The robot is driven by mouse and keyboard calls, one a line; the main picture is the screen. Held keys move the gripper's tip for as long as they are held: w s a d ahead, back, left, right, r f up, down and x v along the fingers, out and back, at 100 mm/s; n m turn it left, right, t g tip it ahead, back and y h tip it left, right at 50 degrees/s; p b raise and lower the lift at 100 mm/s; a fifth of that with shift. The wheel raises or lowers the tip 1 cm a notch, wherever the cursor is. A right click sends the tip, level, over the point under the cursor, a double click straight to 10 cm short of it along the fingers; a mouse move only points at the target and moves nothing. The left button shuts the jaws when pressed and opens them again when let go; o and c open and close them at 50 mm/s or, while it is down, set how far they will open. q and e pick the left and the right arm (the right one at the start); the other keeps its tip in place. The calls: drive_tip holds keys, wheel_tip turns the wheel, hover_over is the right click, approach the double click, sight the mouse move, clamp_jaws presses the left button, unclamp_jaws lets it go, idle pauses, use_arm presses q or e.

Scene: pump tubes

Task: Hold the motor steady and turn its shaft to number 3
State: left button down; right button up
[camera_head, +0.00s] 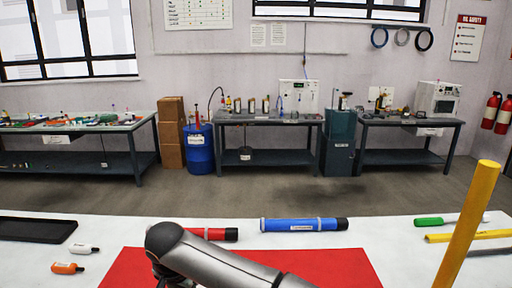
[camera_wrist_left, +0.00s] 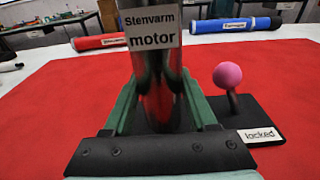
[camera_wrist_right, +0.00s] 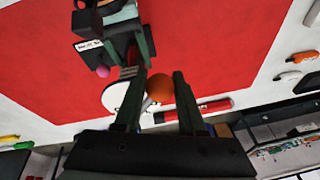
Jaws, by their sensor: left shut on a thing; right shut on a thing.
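The motor (camera_wrist_left: 152,70), a dark shiny upright cylinder labelled "Stenvarm motor", stands between the green fingers of my left gripper (camera_wrist_left: 160,108), which is shut on it. Beside it a pink ball (camera_wrist_left: 227,75) sits on a stem on a black plate (camera_wrist_left: 255,116) labelled "Locked"; the ball also shows in the right wrist view (camera_wrist_right: 102,71). My right gripper (camera_wrist_right: 158,92) has its fingers on either side of an orange ball-shaped knob (camera_wrist_right: 160,90), shut on it. A white disc (camera_wrist_right: 112,96) lies beside the knob; its numbers cannot be read. Neither gripper shows in the head view.
The red mat (camera_head: 340,265) lies on the white table. A blue tube (camera_head: 300,224) and a partly hidden red tube (camera_head: 222,234) lie behind it. A yellow post (camera_head: 470,222) rises at right. A black tray (camera_head: 32,230) and small bottles lie at left.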

clamp_jaws()
drive_tip(key=shift+f, duration=0.15)
drive_tip(key=shift+d, duration=0.1)
idle(0.4)
drive_tip(key=o, duration=1)
unclamp_jaws()
drive_tip(key=v, duration=0.7)
drive_tip(key=shift+c, duration=0.2)
